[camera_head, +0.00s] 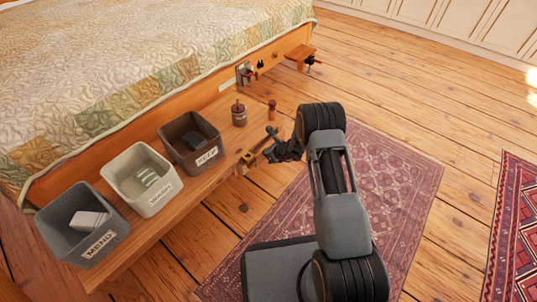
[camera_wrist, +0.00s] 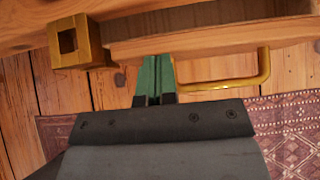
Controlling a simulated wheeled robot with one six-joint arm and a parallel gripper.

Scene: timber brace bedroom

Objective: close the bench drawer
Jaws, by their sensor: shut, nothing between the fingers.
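The bench (camera_head: 215,178) is a long wooden plank seat at the foot of the bed. In the wrist view, the drawer's wooden front (camera_wrist: 205,42) runs along the top, with a brass bar handle (camera_wrist: 262,82) at its lower right. My gripper (camera_wrist: 155,62) has green fingers that are shut and empty. The fingertips are close to the lower edge of the drawer front, left of the handle; I cannot tell whether they touch it. In the head view my arm's dark wrist hides most of the drawer, and how far it stands open is unclear.
A brass square block (camera_wrist: 68,40) juts out left of my fingers. On the bench stand a grey bin (camera_head: 55,225), a white bin (camera_head: 120,170), a brown bin (camera_head: 180,130) and a small jar (camera_head: 239,118). A patterned rug (camera_head: 400,185) covers open floor at right.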

